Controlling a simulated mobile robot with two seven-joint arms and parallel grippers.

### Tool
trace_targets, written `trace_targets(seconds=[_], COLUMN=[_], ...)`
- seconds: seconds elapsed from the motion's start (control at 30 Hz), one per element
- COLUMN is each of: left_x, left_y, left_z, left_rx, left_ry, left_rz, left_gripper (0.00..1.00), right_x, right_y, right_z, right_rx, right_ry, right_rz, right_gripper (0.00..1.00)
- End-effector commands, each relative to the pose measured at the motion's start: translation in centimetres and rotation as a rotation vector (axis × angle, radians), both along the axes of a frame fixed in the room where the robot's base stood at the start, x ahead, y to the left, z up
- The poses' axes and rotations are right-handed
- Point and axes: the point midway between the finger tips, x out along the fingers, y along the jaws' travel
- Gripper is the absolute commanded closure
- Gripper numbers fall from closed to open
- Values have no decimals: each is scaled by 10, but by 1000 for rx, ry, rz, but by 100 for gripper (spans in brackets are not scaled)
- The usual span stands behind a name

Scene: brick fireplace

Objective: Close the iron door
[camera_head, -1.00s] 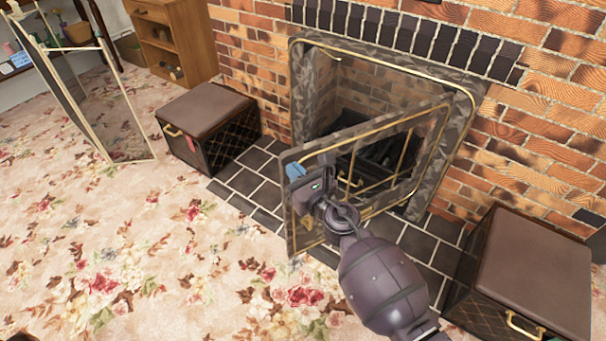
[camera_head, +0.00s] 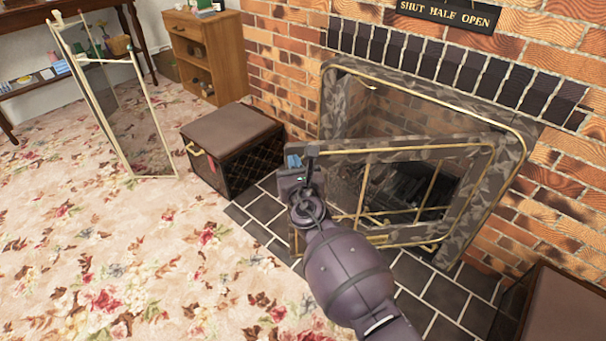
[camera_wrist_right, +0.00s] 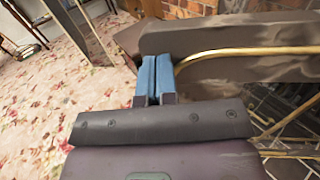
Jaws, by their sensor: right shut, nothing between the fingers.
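The iron door (camera_head: 430,152) is a dark mottled frame with gold trim and bars, hinged at the right of the fireplace opening. It stands partly open, its free left edge out over the hearth. My right gripper (camera_head: 293,162) is at the door's upper left corner in the head view. In the right wrist view its blue fingertips (camera_wrist_right: 154,76) are together, beside the end of the door's top rail (camera_wrist_right: 230,40). Nothing shows between the fingers. Whether they touch the door I cannot tell. My left gripper is not in view.
A dark box with a brown top (camera_head: 232,150) stands left of the hearth; another (camera_head: 568,305) is at the lower right. A folding mirror (camera_head: 135,120) and a wooden cabinet (camera_head: 207,55) stand farther left. A sign (camera_head: 445,12) hangs above. The carpet in front is clear.

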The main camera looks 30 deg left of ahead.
Motion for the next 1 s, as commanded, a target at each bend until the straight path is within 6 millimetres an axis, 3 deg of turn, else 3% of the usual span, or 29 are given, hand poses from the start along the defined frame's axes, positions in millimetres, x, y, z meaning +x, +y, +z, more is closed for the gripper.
trace_targets(seconds=[0.33,1.0], left_x=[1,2], left_y=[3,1], left_z=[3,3], left_rx=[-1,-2], left_ry=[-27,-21], left_rz=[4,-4], left_gripper=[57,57], right_x=[10,11], right_y=[12,8], right_z=[0,1], right_rx=[-1,-2], right_ry=[1,-1], right_rz=[-26,-29], right_gripper=[100,100])
